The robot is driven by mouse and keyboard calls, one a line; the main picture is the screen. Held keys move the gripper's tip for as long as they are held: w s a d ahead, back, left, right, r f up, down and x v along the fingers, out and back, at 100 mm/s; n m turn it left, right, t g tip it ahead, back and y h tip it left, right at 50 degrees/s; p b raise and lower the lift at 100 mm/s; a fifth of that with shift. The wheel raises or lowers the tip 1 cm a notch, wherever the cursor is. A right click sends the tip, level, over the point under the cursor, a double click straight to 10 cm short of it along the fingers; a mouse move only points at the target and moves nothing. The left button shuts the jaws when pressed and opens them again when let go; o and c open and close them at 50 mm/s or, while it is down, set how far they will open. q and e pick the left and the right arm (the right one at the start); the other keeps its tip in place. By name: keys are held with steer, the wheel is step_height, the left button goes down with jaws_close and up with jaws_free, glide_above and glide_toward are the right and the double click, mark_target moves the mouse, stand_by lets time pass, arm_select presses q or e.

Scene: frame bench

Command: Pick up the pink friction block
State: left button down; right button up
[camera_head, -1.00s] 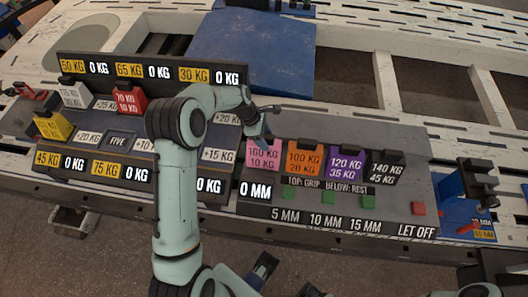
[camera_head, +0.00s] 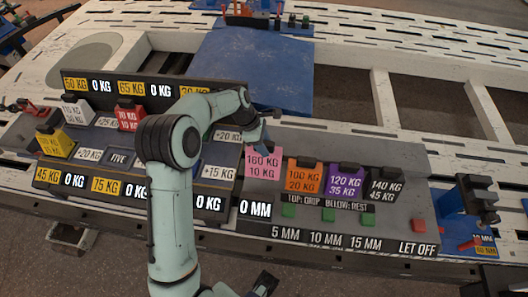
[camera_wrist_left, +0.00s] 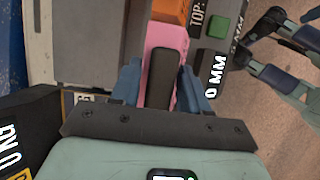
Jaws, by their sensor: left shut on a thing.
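The pink friction block (camera_head: 263,162), marked 160 KG and 10 KG, is at the left end of a row of blocks and sits a little higher than its neighbours. My left gripper (camera_head: 260,138) is shut on its dark top grip. In the left wrist view the blue fingers (camera_wrist_left: 160,85) stand on both sides of the black grip, with the pink block (camera_wrist_left: 166,36) beneath. My right gripper (camera_wrist_left: 272,50) is at the right edge of the left wrist view, apart from the blocks, its fingers spread and empty.
An orange block (camera_head: 304,175), a purple block (camera_head: 344,180) and a black block (camera_head: 383,184) stand to the right. Green squares and a red square (camera_head: 418,225) lie in front. A weight panel with yellow (camera_head: 55,142), red (camera_head: 129,115) and white blocks is at left.

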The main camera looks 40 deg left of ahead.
arm_select(q)
step_height(320, 180, up, 14)
steer(key=p, duration=0.2)
steer(key=shift+f, duration=0.2)
